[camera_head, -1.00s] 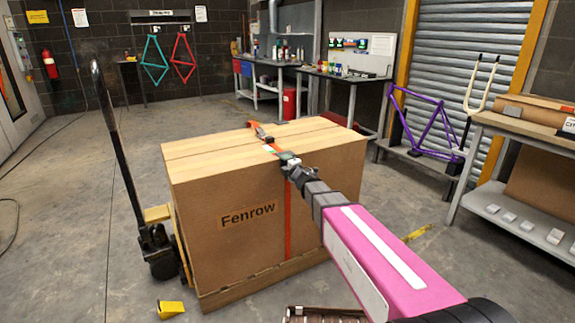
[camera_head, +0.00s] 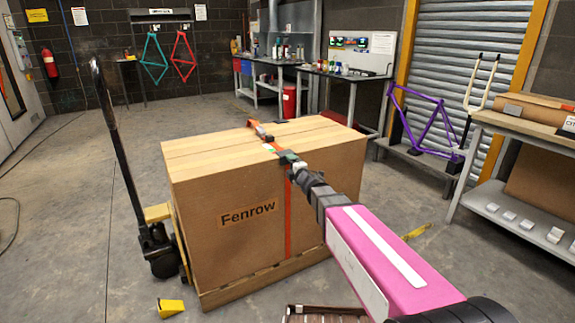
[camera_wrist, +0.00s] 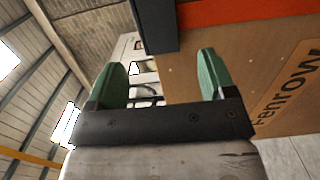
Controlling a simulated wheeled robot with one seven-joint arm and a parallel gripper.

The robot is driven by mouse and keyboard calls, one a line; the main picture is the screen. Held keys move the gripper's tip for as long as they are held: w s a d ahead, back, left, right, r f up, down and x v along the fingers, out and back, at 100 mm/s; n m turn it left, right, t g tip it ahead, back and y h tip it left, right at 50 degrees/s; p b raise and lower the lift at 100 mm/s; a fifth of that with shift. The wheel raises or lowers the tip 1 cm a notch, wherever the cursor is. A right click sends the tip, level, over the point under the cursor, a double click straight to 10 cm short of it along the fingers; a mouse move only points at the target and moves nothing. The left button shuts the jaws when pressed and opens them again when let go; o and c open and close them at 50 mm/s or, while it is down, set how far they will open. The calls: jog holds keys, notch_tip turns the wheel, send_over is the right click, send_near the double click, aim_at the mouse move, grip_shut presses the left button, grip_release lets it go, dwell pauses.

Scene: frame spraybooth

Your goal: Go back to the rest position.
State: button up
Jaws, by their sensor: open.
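My gripper (camera_head: 290,159) is at the end of my pink arm, close to the top edge of the crate's front face in the head view. In the wrist view my gripper (camera_wrist: 170,78) shows two green fingers standing wide apart with nothing held between them. The large wooden crate (camera_head: 205,225), marked "Fenrow", stands on a pallet. An orange strap (camera_head: 287,215) runs over its top and down its front. The strap also shows in the wrist view (camera_wrist: 235,12), beyond the fingers. I cannot tell whether a finger touches the crate.
A pallet jack (camera_head: 155,235) stands at the crate's left, its handle upright. A yellow wedge (camera_head: 170,307) lies on the floor in front. A workbench (camera_head: 520,128) stands at the right, a purple bike frame (camera_head: 425,125) behind it. The floor at left is open.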

jog(key=v, duration=0.6)
jog(key=s+d+f+m+g+h, duration=0.3)
jog(key=d+f+m+h, duration=0.25)
jog(key=d+m, duration=0.35)
jog(key=s+d+f+m+g+h, duration=0.25)
jog(key=d+f+m+h, duration=0.35)
jog(key=d, duration=0.4)
jog(key=s+d+f+m+g+y, duration=0.1)
jog(key=s+f+m+g, duration=0.3)
jog(key=s, duration=0.4)
jog(key=s+d+f+m+g+y, duration=0.1)
jog(key=s+d+f+m+g, duration=0.2)
jog(key=s, duration=0.5)
jog(key=f+m+g, duration=0.1)
jog(key=m+g, duration=0.1)
jog(key=g, duration=0.1)
